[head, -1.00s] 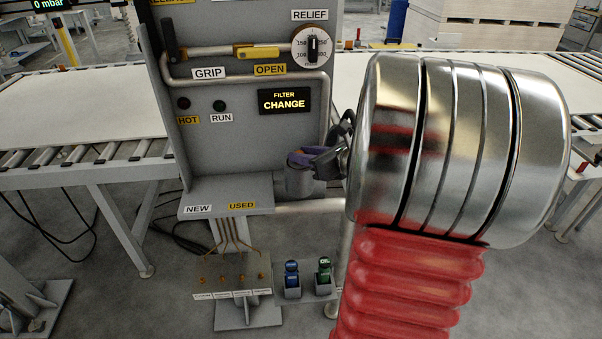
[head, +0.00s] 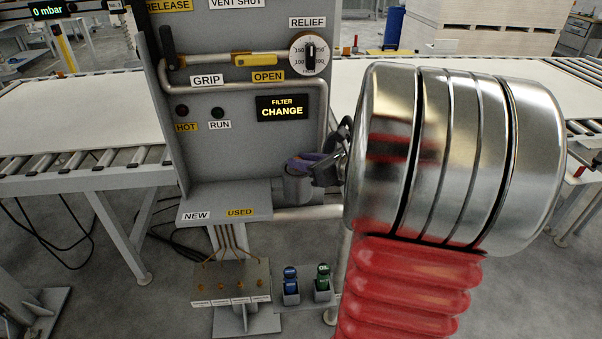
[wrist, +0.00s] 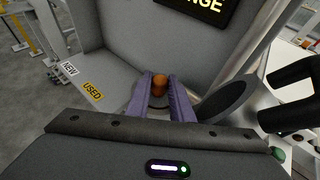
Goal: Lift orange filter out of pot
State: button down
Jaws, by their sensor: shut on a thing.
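My gripper (wrist: 160,85) has its two purple fingers closed on the sides of the orange filter (wrist: 160,88), which shows upright between the fingertips in the wrist view. In the head view my gripper (head: 302,163) is at the grey pot (head: 297,190), just above its top. The filter is hidden there behind the fingers. A dark round lid (wrist: 226,100) stands tilted open right of the fingers in the wrist view. How much of the filter is inside the pot I cannot tell.
A grey panel (head: 225,155) with a pipe stands behind the pot. Left of it is a shelf (head: 222,203) labelled NEW and USED, looking empty. Small blue (head: 290,285) and green (head: 323,282) items sit below. A large metal cylinder and red bellows block the right side.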

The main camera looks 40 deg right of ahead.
jog(key=shift+r, duration=0.1)
notch_tip(320, 180, up, 18)
dwell(0.5)
dwell(0.5)
